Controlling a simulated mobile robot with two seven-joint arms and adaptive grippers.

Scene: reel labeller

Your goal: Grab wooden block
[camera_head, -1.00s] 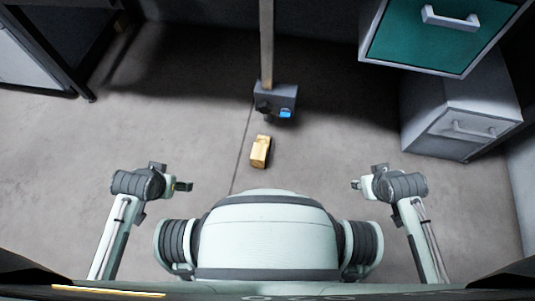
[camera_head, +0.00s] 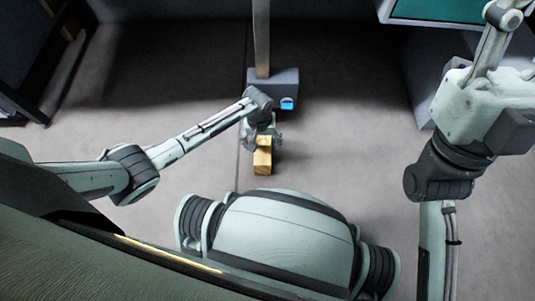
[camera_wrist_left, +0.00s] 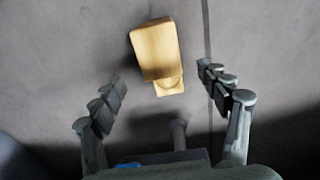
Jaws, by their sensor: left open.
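The wooden block (camera_head: 263,161) is light yellow wood and sits on the grey floor in front of the grey box, in the middle of the head view. My left gripper (camera_head: 262,138) is at the block's far end and hides part of it.
A grey box (camera_head: 277,88) with a blue patch and an upright post (camera_head: 261,40) stands just behind the block. A teal-fronted cabinet (camera_head: 440,10) is at the upper right. Dark furniture (camera_head: 45,60) stands at the left.

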